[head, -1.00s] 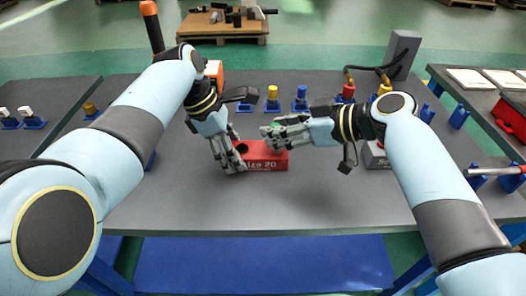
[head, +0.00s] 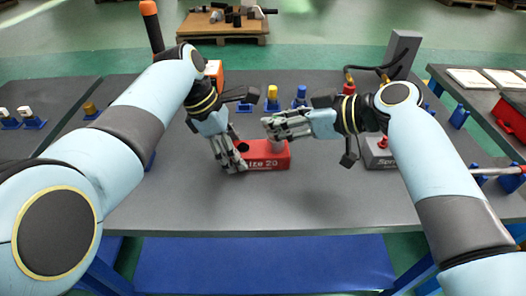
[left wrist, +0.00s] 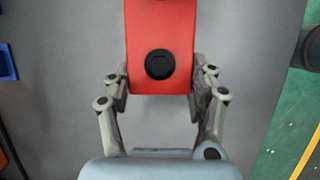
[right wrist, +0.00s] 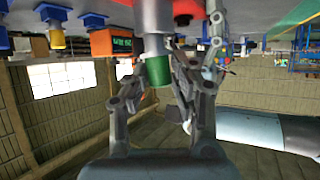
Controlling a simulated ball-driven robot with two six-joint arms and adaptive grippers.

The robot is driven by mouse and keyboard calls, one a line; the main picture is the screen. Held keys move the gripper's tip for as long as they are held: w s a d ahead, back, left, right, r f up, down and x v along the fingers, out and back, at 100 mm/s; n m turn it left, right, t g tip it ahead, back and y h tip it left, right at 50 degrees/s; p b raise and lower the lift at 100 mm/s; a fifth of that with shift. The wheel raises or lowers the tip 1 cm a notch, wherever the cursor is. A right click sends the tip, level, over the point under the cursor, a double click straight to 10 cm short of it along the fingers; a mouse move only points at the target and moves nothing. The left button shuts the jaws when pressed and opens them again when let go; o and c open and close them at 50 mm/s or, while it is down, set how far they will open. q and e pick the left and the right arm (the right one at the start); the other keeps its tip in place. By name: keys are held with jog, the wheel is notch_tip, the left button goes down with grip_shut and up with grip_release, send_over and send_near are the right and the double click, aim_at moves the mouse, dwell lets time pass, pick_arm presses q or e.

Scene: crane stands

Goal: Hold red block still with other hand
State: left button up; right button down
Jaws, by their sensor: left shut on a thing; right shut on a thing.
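The red block (head: 268,163), marked "Size 20", lies on the grey table (head: 300,205). My left gripper (head: 237,163) is shut on its left end. The left wrist view shows the fingers on either side of the red block (left wrist: 160,25), which has a round black hole in its top. My right gripper (head: 272,127) is shut on a grey and green cylindrical piece (right wrist: 157,68).
Blue holders with yellow (head: 272,92) and blue (head: 300,94) tops stand behind the grippers. An orange box (head: 213,72) stands at the back left. A grey box (head: 380,154) sits to the right, partly behind my right arm. The front of the table is clear.

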pick_arm(q)
jog(key=shift+s+a+f, duration=0.15)
pick_arm(e)
jog(key=shift+r, duration=2.2)
pick_arm(q)
jog(key=o, duration=1.5)
jog(key=shift+c, duration=0.2)
